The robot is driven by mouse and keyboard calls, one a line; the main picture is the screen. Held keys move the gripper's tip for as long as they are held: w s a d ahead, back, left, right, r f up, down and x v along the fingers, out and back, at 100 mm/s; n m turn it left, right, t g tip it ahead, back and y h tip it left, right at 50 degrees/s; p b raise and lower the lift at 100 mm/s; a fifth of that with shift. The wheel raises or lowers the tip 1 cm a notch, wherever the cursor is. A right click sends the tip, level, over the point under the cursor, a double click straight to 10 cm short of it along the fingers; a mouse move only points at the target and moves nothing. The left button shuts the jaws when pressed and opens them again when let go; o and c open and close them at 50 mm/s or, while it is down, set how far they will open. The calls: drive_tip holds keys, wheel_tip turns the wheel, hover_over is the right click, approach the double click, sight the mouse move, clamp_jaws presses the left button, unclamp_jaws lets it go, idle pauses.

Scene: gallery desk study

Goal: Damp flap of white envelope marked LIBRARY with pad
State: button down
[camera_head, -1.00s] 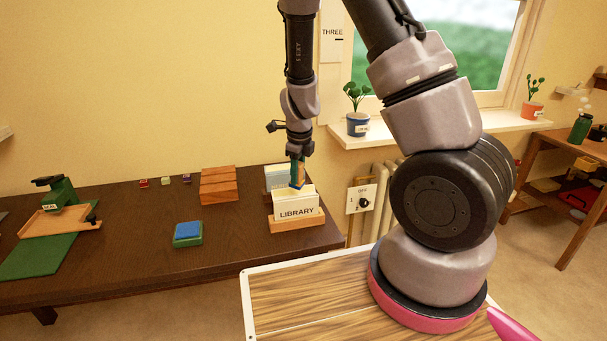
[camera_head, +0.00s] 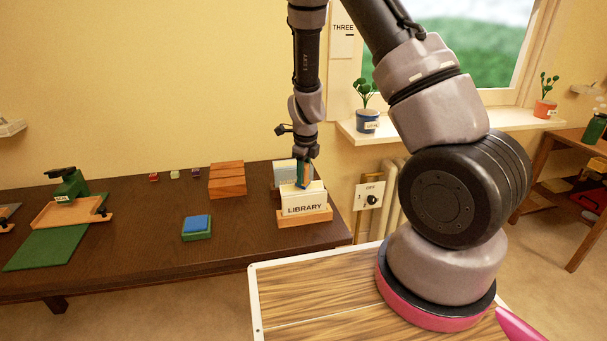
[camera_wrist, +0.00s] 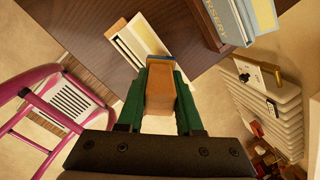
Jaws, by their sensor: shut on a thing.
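The white envelope marked LIBRARY (camera_head: 305,209) stands upright in a wooden holder (camera_head: 320,216) at the right end of the dark desk. It shows in the wrist view as a pale envelope (camera_wrist: 138,36). My gripper (camera_wrist: 160,80) is shut on a brown block-shaped thing (camera_wrist: 159,92), seemingly the pad, between green fingers. In the head view, my gripper (camera_head: 304,170) is just above the envelope's top edge, with a blue part low on the held thing. I cannot tell whether it touches the flap.
A second holder with an envelope marked NURSERY (camera_wrist: 216,12) stands close behind. A blue-topped green block (camera_head: 196,228), stacked wooden blocks (camera_head: 227,181) and a green stamp press (camera_head: 67,186) are on the desk. A switch plate (camera_head: 369,196) is beyond its right end.

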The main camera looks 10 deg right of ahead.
drive_tip(key=shift+w+f, duration=0.65)
drive_tip(key=shift+w, duration=0.05)
idle(1.0)
drive_tip(key=s+r, duration=0.5)
idle(0.9)
drive_tip(key=w+d+n+g, duration=0.1)
drive_tip(key=d+n, duration=0.3)
drive_tip(key=n, duration=0.9)
drive_tip(key=w+d+n+g+y, duration=0.1)
drive_tip(key=d+n, duration=0.4)
drive_tip(key=n, duration=0.8)
drive_tip(key=shift+w+d+g+y, duration=0.3)
drive_tip(key=shift+w+g, duration=0.25)
drive_tip(key=shift+g, duration=0.25)
